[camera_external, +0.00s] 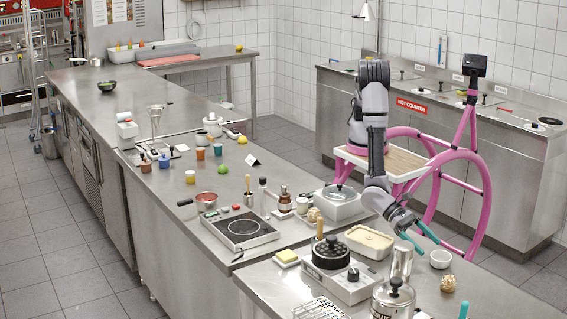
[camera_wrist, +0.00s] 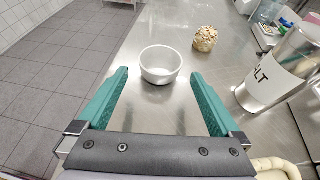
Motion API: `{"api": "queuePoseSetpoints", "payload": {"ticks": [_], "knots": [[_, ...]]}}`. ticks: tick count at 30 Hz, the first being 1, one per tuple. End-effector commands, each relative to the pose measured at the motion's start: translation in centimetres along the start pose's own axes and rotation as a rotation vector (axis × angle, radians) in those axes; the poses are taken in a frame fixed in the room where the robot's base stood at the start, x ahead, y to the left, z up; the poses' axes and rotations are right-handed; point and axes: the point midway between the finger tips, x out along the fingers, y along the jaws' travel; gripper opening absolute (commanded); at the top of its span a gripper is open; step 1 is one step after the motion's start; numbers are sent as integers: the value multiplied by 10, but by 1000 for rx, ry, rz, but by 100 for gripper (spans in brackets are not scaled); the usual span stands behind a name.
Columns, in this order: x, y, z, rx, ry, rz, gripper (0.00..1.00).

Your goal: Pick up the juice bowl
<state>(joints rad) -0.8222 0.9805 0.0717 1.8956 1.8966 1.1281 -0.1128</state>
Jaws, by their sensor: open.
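A small white bowl (camera_external: 440,259) stands upright on the steel counter, near its right edge. It is the only plain bowl close to my gripper, and I take it as the juice bowl; no juice can be made out in it. In the wrist view the white bowl (camera_wrist: 160,66) lies ahead, centred between my teal fingertips. My gripper (camera_external: 431,248) is open and empty, pointing down toward the bowl; in the wrist view its fingers (camera_wrist: 160,76) are spread wider than the bowl. I see no contact with the bowl, and the remaining height gap is hard to judge.
A crumbly tan lump (camera_wrist: 205,39) stands just right of the bowl in the wrist view. A metal canister marked SALT (camera_wrist: 272,78) stands farther right. A cream-filled tub (camera_external: 369,242) and a steel pot (camera_external: 393,299) are nearby. The counter left of the bowl is bare.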

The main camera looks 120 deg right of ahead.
Motion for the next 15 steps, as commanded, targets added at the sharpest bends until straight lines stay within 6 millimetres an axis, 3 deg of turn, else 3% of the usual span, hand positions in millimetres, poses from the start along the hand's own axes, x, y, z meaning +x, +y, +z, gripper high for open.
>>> {"api": "queuePoseSetpoints", "payload": {"ticks": [10,15], "knots": [[44,0,3,-2,-1,2,100],[54,-1,4,-2,-2,0,100]]}}
